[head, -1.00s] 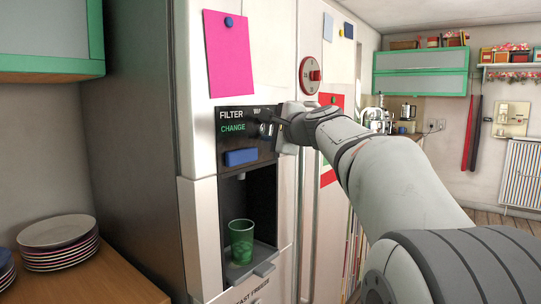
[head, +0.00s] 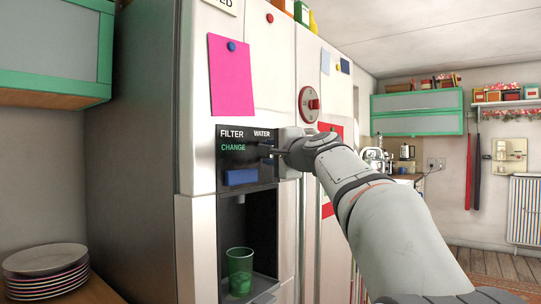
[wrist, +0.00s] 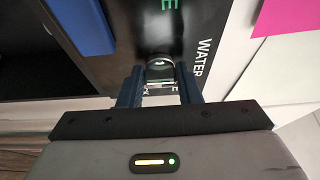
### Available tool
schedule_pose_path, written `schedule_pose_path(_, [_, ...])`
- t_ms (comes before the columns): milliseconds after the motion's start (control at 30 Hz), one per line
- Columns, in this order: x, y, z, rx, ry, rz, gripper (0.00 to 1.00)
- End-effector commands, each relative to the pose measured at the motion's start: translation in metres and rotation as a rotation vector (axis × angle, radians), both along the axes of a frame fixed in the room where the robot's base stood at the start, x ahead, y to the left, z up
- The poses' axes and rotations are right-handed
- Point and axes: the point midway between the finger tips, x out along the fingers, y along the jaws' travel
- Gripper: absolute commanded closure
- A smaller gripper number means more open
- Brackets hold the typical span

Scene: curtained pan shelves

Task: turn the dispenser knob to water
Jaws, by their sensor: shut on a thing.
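The dispenser's black panel (head: 232,158) is on the fridge front, with the words FILTER, CHANGE and WATER on it. The knob (wrist: 160,71) shows in the wrist view as a rounded metallic piece between my fingers, below the WATER label. My gripper (wrist: 160,86) is shut on the knob, one dark blue finger on each side. In the head view my gripper (head: 272,151) is at the panel's right side and hides most of the knob. I cannot tell which label the knob points to.
A green cup (head: 239,271) stands in the dispenser recess below. A pink sheet (head: 232,76) and a red dial (head: 309,104) are higher on the fridge. Stacked plates (head: 45,261) are at the lower left.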

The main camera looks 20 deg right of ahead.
Motion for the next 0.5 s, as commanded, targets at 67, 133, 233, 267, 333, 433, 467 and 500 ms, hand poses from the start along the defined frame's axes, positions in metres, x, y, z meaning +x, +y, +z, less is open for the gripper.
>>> schedule_pose_path(67, [0.0005, -0.0001, -0.0017, -0.002, 0.003, 0.0, 0.92])
schedule_pose_path(133, [0.0005, -0.0001, -0.0017, -0.002, 0.003, 0.0, 0.67])
schedule_pose_path(233, [0.0004, -0.0001, -0.0014, -0.001, 0.002, 0.0, 0.58])
schedule_pose_path(267, [0.0004, -0.0001, -0.0012, 0.0, 0.002, 0.0, 0.56])
schedule_pose_path(333, [0.0002, -0.0001, -0.001, 0.0, 0.002, 0.0, 0.5])
schedule_pose_path(433, [0.0001, -0.0001, -0.0007, 0.0, 0.001, 0.0, 0.47])
schedule_pose_path(467, [0.0001, -0.0001, -0.0006, 0.0, 0.001, 0.0, 0.47])
schedule_pose_path(500, [0.0001, -0.0001, -0.0005, 0.0, 0.001, 0.0, 0.47])
